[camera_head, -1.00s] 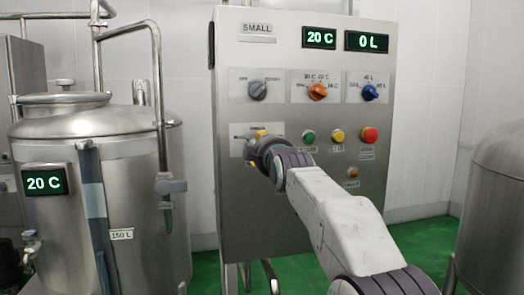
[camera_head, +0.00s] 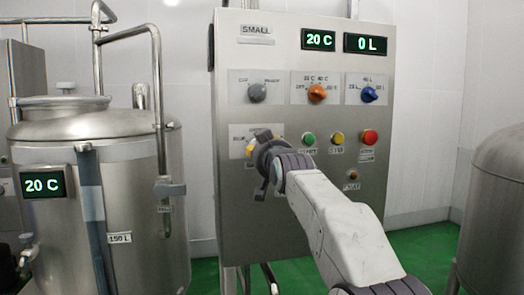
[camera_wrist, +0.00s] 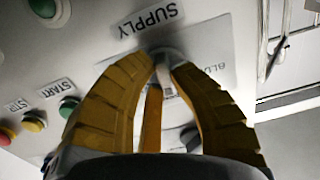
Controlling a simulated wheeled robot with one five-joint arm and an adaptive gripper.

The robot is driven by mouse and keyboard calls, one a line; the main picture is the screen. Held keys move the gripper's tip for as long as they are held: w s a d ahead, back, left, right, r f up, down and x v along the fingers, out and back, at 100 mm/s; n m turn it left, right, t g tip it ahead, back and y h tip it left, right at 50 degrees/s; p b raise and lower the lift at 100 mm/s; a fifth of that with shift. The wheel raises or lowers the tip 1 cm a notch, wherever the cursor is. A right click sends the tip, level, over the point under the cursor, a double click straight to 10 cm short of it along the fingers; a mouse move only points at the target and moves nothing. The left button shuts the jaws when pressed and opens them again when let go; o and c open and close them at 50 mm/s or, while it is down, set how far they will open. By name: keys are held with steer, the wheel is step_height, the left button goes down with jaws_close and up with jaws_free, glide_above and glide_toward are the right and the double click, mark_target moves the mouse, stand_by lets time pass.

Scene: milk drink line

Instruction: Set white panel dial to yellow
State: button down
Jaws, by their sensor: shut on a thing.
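The supply dial (camera_wrist: 166,74) is a small pale knob on a white plate (camera_wrist: 215,50) below the "SUPPLY" label in the wrist view. In the head view my gripper (camera_head: 262,146) is at the white plate (camera_head: 237,149) at the lower left of the steel control panel (camera_head: 235,200). The dial is hidden behind my gripper there. The plate's lettering is partly covered, and the dial's setting cannot be read.
Grey (camera_head: 257,92), orange (camera_head: 317,93) and blue (camera_head: 368,94) dials sit above. Green (camera_head: 309,139), yellow (camera_head: 337,138) and red (camera_head: 370,137) buttons are close to the right. Steel tanks (camera_head: 130,250) (camera_head: 495,210) flank the panel.

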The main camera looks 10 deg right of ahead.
steer(key=m, duration=1)
steer(key=shift+a+f, duration=0.2)
steer(key=shift+f, duration=0.05)
steer(key=shift+m, duration=0.4)
steer(key=c, duration=1.1)
jaws_free()
steer(key=shift+r, duration=0.1)
steer(key=s, duration=1.2)
